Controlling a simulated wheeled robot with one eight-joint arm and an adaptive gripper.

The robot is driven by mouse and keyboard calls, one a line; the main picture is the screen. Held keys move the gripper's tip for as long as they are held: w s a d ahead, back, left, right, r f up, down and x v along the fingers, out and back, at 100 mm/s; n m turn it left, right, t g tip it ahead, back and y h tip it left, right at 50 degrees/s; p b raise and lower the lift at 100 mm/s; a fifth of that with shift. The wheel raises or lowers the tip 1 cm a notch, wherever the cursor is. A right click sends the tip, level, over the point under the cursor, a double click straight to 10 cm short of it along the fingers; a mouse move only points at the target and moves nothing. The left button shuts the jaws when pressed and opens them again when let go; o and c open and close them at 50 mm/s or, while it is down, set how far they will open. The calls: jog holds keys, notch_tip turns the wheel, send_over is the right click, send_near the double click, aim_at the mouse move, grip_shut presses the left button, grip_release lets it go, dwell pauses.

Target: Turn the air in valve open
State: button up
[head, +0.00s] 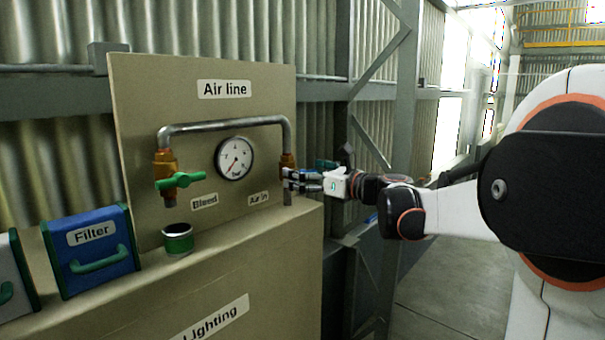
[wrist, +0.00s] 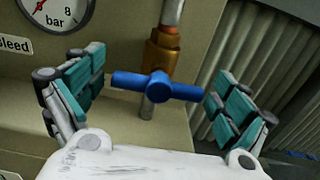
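The air in valve has a blue bar handle (wrist: 158,86) on a brass body (wrist: 163,52), under a vertical pipe. In the wrist view the handle lies nearly level across the picture. My gripper (wrist: 158,98) is open, with one finger off each end of the handle and gaps showing on both sides. In the head view my gripper (head: 299,181) is at the right end of the panel, in front of the brass fitting (head: 287,160) above the "Air in" label (head: 258,197). It hides most of that valve there.
A pressure gauge (head: 234,158) sits mid-panel, its red needle pointing low left. The bleed valve with a green handle (head: 180,181) is at left, above a green-banded cup (head: 178,239). A blue Filter box (head: 92,250) stands on the ledge further left.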

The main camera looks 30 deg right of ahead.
jog(key=shift+w+a, duration=0.1)
jog(key=shift+w, duration=0.05)
jog(key=c, duration=0.8)
jog(key=shift+f+n, duration=0.1)
jog(key=shift+n, duration=0.2)
jog(key=n+b, duration=0.2)
jog(key=n, duration=0.1)
jog(key=n+b, duration=0.1)
jog(key=n, duration=0.5)
jog(key=shift+a+f+b, duration=0.1)
jog(key=shift+b, duration=0.3)
jog(key=n+b, duration=0.1)
jog(key=n, duration=0.3)
jog(key=shift+f+n+b, duration=0.1)
jog(key=shift+n+b, duration=0.45)
jog(key=shift+n, duration=1.55)
